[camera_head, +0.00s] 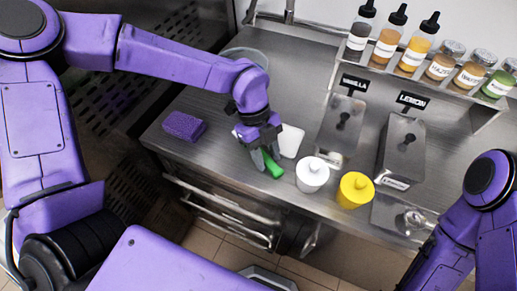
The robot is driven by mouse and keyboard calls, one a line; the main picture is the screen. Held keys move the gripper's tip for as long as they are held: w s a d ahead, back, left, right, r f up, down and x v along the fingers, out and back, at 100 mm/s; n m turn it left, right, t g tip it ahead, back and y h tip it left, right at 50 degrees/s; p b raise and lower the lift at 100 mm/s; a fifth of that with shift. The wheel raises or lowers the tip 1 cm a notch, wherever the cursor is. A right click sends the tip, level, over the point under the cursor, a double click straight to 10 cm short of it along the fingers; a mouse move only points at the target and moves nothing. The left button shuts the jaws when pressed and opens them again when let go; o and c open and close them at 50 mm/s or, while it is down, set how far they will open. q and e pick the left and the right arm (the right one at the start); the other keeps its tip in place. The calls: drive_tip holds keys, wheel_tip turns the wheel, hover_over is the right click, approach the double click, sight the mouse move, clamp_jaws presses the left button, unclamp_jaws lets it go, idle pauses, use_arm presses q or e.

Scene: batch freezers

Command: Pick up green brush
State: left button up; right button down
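The green brush (273,167) lies near the front edge of the steel counter, its green part pointing down and right. My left gripper (267,158) is right over it, fingers pointing down, with one finger on each side of the green part. The frame does not show whether the fingers press on it. The gripper hides part of the brush. A white piece (290,141) lies just right of the gripper; I cannot tell whether it belongs to the brush. My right arm shows at the lower right, but its gripper is out of view.
A purple sponge (184,126) lies to the left. A white tub (312,174) and a yellow tub (355,190) stand close on the right. Metal lids (341,124) are behind them. A shelf with several bottles (387,40) is at the back right. A round bowl (243,54) is behind my arm.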

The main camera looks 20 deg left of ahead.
idle(0.3)
use_arm(q)
clamp_jaws()
